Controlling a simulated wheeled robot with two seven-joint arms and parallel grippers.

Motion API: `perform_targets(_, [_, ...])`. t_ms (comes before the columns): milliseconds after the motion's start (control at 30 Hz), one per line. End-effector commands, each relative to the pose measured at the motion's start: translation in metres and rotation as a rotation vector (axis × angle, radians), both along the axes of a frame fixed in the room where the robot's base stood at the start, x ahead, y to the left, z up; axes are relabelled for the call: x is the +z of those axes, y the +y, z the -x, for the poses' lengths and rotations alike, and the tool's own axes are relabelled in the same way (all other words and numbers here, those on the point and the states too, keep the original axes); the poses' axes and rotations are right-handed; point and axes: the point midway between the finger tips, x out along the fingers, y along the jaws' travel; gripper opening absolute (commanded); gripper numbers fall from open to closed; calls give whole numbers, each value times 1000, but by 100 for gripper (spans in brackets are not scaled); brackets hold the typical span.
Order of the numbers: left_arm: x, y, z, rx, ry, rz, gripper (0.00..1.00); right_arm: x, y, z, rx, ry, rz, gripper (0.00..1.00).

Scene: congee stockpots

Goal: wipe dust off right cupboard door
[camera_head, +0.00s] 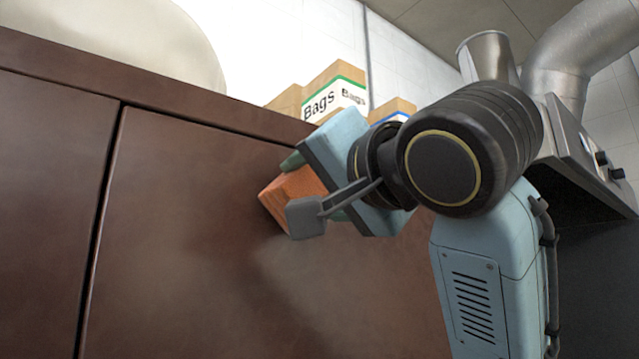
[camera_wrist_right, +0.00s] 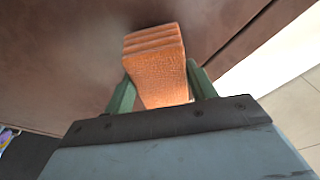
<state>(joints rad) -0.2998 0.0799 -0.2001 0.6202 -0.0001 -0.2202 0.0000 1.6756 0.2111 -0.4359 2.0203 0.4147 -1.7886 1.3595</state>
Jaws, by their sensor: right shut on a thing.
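My right gripper (camera_head: 318,185) is shut on an orange sponge-like block (camera_head: 290,195). In the right wrist view the block (camera_wrist_right: 156,70) sits between the two green fingers (camera_wrist_right: 160,95), with its far end at or very near the brown door surface. The right cupboard door (camera_head: 180,210) is dark brown and fills much of the head view. A paler, dusty-looking smear (camera_head: 300,280) spreads below the block. The block is near the door's upper edge. My arm hides the right part of the door. My left gripper is not in view.
A vertical gap (camera_head: 100,220) separates this door from the left door (camera_head: 45,170). Above runs the brown top edge (camera_head: 150,95). Boxes marked "Bags" (camera_head: 335,92) and a large pale rounded object (camera_head: 120,40) stand on top. A metal hood with ducting (camera_head: 570,60) is at the right.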

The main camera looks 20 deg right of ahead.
Motion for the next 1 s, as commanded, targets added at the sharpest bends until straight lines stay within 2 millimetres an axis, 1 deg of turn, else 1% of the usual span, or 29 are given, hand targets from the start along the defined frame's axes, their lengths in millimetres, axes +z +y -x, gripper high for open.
perform_targets(567, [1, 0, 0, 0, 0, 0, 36, 0, 2, -9, 0, 0, 1, 38])
perform_targets(667, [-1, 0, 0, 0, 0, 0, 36, -1, -2, -10, -1, 0, 1, 38])
perform_targets(1000, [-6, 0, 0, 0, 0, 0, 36, -1, -31, -19, -2, 1, 0, 38])
